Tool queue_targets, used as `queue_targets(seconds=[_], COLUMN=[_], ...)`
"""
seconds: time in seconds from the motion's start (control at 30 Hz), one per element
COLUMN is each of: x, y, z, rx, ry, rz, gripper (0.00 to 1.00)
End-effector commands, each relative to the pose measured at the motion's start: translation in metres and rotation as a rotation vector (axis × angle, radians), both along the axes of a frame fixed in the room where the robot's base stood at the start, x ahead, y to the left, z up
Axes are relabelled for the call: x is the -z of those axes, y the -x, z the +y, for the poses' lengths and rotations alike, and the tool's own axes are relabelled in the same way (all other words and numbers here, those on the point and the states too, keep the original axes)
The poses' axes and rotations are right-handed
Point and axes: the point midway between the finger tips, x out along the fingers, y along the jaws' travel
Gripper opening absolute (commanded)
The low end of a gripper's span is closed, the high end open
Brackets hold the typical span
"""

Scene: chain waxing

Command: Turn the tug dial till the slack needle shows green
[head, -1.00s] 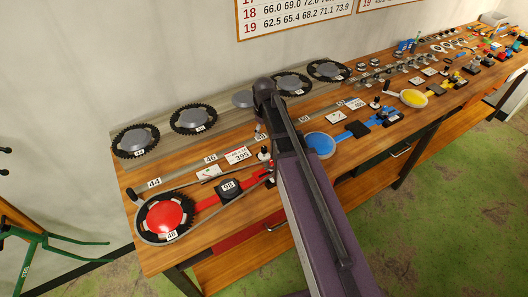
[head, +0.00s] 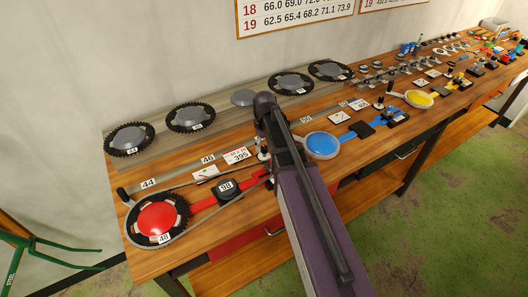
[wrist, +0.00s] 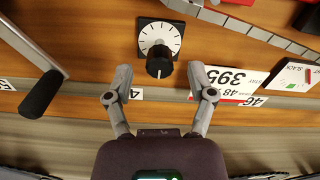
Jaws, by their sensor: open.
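The tug dial (wrist: 160,38) has a white ticked face on a dark square plate and a black knob (wrist: 160,62). It lies in the upper middle of the wrist view. My gripper (wrist: 160,96) is open and empty, its two fingers spread to either side below the knob, apart from it. In the head view my arm hides most of that spot. The slack gauge (wrist: 292,77) is a white card with a red mark at the right of the wrist view; it also shows in the head view (head: 205,172). Its needle is too small to read surely.
A white card marked 395 (wrist: 228,82) lies beside the dial. A black crank handle (wrist: 41,95) stands at the left of the wrist view. A red chainring (head: 157,219) with a chain is at the bench's near left; a blue disc (head: 321,145) lies right of my arm.

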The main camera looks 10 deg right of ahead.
Motion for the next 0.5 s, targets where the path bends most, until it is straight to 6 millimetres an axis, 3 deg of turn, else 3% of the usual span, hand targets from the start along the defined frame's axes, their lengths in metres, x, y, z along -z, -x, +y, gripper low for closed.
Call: queue_targets(seconds=[0.2,0.5], x=[0.0135,0.0159], y=[0.0,0.0], z=[-0.0002,-0.0004], rx=[0.0,0.0], ry=[0.0,0.0], rz=[0.0,0.0], gripper=[0.71,0.71])
